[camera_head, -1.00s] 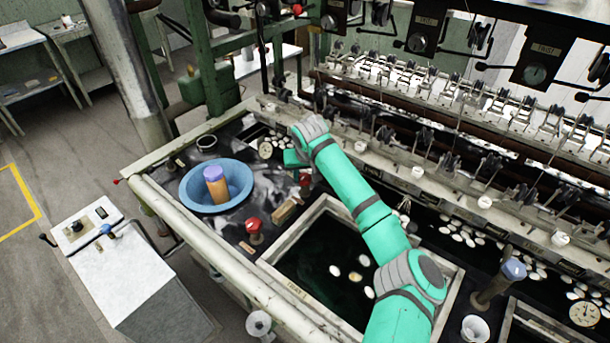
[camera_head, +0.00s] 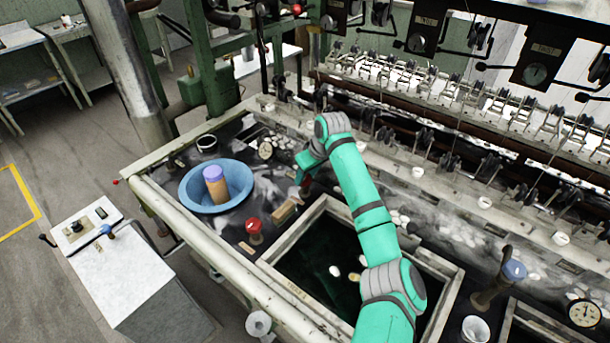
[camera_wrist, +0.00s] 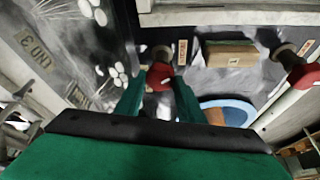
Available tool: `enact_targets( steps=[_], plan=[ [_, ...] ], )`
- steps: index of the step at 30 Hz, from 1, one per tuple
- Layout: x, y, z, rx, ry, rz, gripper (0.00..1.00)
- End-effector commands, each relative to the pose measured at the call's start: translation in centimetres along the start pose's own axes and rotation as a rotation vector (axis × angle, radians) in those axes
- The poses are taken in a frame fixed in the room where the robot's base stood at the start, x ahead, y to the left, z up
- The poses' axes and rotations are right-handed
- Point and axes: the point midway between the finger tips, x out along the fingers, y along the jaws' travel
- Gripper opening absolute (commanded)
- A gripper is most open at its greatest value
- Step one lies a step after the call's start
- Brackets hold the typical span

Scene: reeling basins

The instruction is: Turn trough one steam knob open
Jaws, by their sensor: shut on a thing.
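A red knob (camera_wrist: 160,76) on a short stem sits between my gripper's fingers in the wrist view. My gripper (camera_wrist: 158,92) is shut on it, with one green finger on each side. In the head view my gripper (camera_head: 303,181) is low over the deck behind the wooden block, and the held knob is mostly hidden by it. A second red knob (camera_head: 254,226) stands free on the deck, nearer the front; it also shows at the right of the wrist view (camera_wrist: 304,76).
A wooden block (camera_head: 284,211) lies between the knobs. A blue bowl (camera_head: 185,194) with a purple-topped tan cylinder (camera_head: 215,187) is to the left. A dark square basin (camera_head: 310,262) is in front. The reeling frame (camera_head: 450,150) runs behind my arm.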

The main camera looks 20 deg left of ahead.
Motion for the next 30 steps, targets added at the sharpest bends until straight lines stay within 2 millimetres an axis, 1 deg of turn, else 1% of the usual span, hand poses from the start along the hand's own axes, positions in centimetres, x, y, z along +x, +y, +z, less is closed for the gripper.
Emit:
enact_targets(
  steps=[1, 18, 24, 30],
  plan=[
    [-0.12, 0.11, -0.28, -0.038, 0.006, -0.014, 0.12],
    [-0.13, 0.44, -0.55, -0.536, 0.005, -0.218, 0.12],
    [-0.16, 0.48, -0.69, -0.686, 0.005, -0.278, 0.12],
    [-0.14, 0.55, -0.76, -0.797, 0.004, -0.322, 0.12]
  ],
)
